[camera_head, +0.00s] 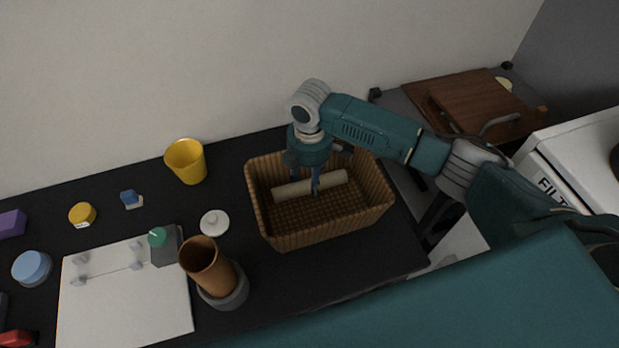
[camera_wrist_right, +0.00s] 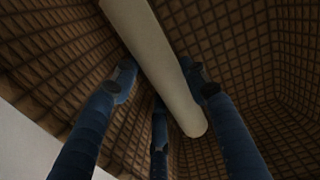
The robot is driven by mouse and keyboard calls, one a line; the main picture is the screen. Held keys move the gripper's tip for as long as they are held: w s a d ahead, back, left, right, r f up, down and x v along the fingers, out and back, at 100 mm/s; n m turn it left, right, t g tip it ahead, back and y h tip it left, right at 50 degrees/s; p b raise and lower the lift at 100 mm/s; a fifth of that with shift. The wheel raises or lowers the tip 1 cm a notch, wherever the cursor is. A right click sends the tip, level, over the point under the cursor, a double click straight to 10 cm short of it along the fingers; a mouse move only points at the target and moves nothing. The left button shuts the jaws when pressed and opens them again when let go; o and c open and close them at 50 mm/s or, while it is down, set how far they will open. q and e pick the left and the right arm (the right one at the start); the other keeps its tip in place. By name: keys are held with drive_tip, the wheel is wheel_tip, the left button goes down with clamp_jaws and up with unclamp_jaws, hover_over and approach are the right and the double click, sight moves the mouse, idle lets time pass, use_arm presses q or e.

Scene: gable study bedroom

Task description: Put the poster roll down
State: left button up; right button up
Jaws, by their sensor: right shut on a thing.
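The poster roll (camera_head: 334,179) is a pale beige tube lying inside the brown wicker basket (camera_head: 325,234). In the right wrist view the poster roll (camera_wrist_right: 152,55) runs between the blue fingers, with the basket's woven wall (camera_wrist_right: 255,60) around it. My right gripper (camera_head: 315,188) reaches down into the basket and is shut on the poster roll near its middle. Its fingers also show in the right wrist view (camera_wrist_right: 160,100). Whether the roll touches the basket floor is hard to tell. My left gripper is not in view.
The basket stands on a black desk (camera_head: 350,262). Left of it are a yellow cup (camera_head: 187,162), a white lidded item (camera_head: 214,222), a brown cup (camera_head: 207,264) and a white board (camera_head: 125,300). A wooden board (camera_head: 470,100) lies behind at right.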

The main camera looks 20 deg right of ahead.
sight(310, 180)
drive_tip(key=o, duration=1)
drive_tip(key=shift+f, duration=0.1)
drive_tip(key=shift+c, duration=0.2)
wheel_tip(310, 180, up, 12)
drive_tip(key=b, duration=0.1)
drive_tip(key=shift+r, duration=0.2)
drive_tip(key=shift+s, duration=0.1)
